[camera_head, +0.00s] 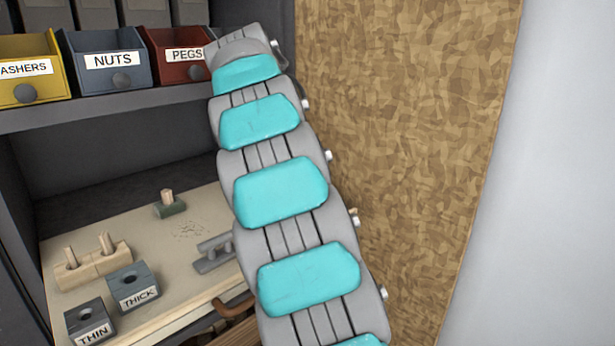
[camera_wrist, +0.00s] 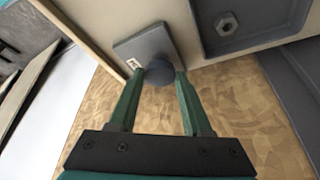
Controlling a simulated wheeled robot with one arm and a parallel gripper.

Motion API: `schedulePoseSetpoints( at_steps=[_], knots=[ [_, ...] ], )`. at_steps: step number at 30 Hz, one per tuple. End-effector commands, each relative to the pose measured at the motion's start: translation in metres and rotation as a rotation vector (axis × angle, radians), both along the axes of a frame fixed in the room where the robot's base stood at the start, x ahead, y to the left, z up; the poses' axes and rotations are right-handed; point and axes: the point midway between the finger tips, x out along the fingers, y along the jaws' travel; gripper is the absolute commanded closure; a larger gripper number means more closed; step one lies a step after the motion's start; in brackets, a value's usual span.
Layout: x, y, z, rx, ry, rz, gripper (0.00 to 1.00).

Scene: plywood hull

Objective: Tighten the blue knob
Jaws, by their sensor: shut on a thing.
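The blue knob (camera_wrist: 159,72) is a dark blue-grey round knob on a square grey plate (camera_wrist: 147,45) with a small white label, in the upper middle of the wrist view. My gripper (camera_wrist: 160,77) has two green fingers, one on each side of the knob, and is shut on it. The plate sits on a pale panel. In the head view my arm fills the middle, and neither the gripper nor the knob can be seen there.
In the wrist view a dark tray holding a hex nut (camera_wrist: 227,24) lies to the right of the knob. In the head view, yellow (camera_head: 30,72), blue NUTS (camera_head: 105,60) and red PEGS (camera_head: 178,55) bins stand on a shelf. Below are THIN (camera_head: 88,322) and THICK (camera_head: 134,287) blocks.

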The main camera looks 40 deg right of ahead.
Motion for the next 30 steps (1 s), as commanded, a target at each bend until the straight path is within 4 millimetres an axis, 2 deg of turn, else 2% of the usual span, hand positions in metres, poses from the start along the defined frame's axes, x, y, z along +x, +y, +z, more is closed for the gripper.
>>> schedulePoseSetpoints(
  at_steps=[1,9,25,26,30],
  knots=[
    [0.0012,-0.0006,0.0052,-0.004,-0.003,-0.024,1.0],
    [0.0021,-0.0015,0.0032,-0.004,-0.003,-0.119,1.0],
    [0.0019,-0.0016,0.0022,-0.005,-0.005,-0.143,1.0],
    [0.0018,-0.0017,0.0022,-0.005,-0.005,-0.143,0.5],
    [0.0017,-0.0015,0.0016,-0.003,-0.003,-0.143,0.35]
  ],
)
